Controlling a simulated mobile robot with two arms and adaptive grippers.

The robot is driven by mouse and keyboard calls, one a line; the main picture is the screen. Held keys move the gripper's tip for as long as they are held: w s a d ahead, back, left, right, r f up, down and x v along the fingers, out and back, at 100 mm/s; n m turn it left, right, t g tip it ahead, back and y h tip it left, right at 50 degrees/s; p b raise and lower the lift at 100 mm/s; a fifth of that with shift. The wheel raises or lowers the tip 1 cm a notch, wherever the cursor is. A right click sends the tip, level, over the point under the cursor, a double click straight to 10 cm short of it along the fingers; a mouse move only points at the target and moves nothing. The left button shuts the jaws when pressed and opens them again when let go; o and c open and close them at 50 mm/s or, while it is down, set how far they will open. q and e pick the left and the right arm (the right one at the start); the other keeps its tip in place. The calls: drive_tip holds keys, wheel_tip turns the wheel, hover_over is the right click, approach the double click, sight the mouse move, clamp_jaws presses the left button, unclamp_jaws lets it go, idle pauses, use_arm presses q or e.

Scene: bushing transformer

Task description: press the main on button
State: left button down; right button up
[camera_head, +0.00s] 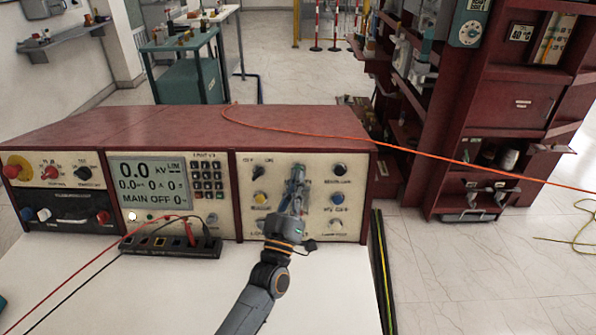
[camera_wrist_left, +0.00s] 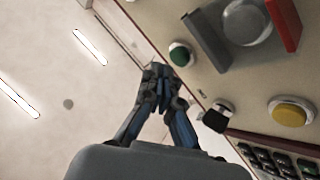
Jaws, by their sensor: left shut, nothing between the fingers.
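The control console (camera_head: 180,118) has a dark red top and a cream front with several buttons and knobs. Its display (camera_head: 149,182) reads "0.0 kV" and "MAIN OFF". My left gripper (camera_head: 297,188) is in front of the right-hand panel, shut and empty, and covers part of that panel's middle. In the left wrist view, its fingertips (camera_wrist_left: 158,76) are close to a green button (camera_wrist_left: 181,54); I cannot tell whether they touch. A yellow button (camera_wrist_left: 291,111) and a black knob (camera_wrist_left: 218,117) show there too. The button labels are too blurred to identify main on. My right gripper is not in view.
A black terminal strip (camera_head: 171,245) with red and black leads lies before the console on the white tabletop (camera_head: 345,285). An orange cable (camera_head: 330,138) crosses the console top. A dark red shelf unit (camera_head: 490,130) stands at right; open floor lies between.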

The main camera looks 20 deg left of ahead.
use_arm(q)
drive_tip(key=shift+w, duration=0.1)
idle(0.6)
drive_tip(key=shift+w+a+f, duration=0.1)
drive_tip(key=shift+w, duration=0.2)
drive_tip(key=shift+w+a+b, duration=0.15)
drive_tip(key=shift+w+b, duration=0.25)
drive_tip(key=shift+b, duration=0.1)
idle(0.5)
drive_tip(key=shift+s, duration=0.1)
idle(0.3)
drive_tip(key=shift+s+d+p, duration=0.25)
drive_tip(key=shift+s+p, duration=0.4)
drive_tip(key=shift+s, duration=0.05)
